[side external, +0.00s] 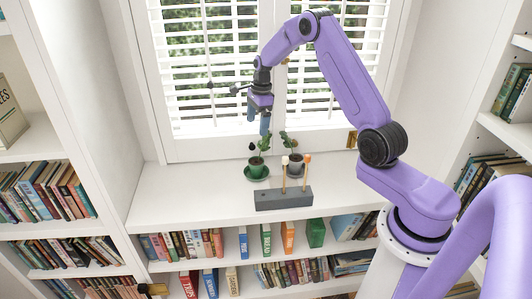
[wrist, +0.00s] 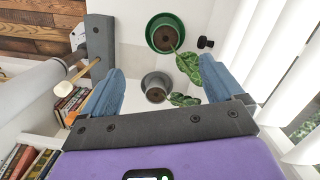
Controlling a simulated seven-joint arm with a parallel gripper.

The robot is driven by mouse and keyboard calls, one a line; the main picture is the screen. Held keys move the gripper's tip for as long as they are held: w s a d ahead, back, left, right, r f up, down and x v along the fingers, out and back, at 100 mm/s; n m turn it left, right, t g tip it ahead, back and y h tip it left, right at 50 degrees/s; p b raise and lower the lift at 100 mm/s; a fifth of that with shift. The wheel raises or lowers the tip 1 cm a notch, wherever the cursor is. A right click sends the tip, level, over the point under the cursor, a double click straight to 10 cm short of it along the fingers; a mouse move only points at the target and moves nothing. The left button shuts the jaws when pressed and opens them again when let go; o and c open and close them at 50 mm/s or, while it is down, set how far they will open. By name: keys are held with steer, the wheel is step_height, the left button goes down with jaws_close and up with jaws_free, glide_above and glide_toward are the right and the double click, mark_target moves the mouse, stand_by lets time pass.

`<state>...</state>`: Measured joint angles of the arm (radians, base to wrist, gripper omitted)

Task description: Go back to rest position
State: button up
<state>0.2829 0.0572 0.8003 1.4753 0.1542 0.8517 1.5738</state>
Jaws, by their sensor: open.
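My gripper (side external: 258,122) hangs from the arm in front of the window, above the shelf top. Its two blue fingers are spread apart with nothing between them, as the wrist view (wrist: 163,72) also shows. Below it, a plant in a green pot (side external: 256,170) stands on a green saucer. A plant in a grey pot (side external: 295,170) stands just to its right. In the wrist view the green pot (wrist: 152,36) is beyond the fingertips and the grey pot (wrist: 156,80) shows between the fingers. The gripper touches neither pot.
A dark grey block (side external: 268,201) with two upright light sticks sits near the shelf's front edge; it also shows in the wrist view (wrist: 99,42). White window shutters (side external: 200,100) stand close behind the gripper. Bookshelves flank both sides. The white shelf top (side external: 180,195) is bare at left.

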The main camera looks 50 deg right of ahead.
steer(key=s+a+r+n, duration=0.5)
steer(key=s+a+n, duration=0.25)
steer(key=a, duration=0.35)
steer(key=s+a+r+n, duration=0.55)
steer(key=a+n, duration=0.35)
steer(key=a, duration=0.2)
steer(key=s+r+n, duration=0.1)
steer(key=s+n, duration=1.7)
steer(key=s, duration=0.8)
steer(key=shift+s+a+r+h, duration=0.15)
steer(key=shift+r+h, duration=0.1)
steer(key=shift+h, duration=0.15)
steer(key=shift+s+f+n, duration=0.1)
steer(key=shift+s+n, duration=0.3)
steer(key=shift+n, duration=0.15)
steer(key=shift+c, duration=0.2)
steer(key=shift+w, duration=0.1)
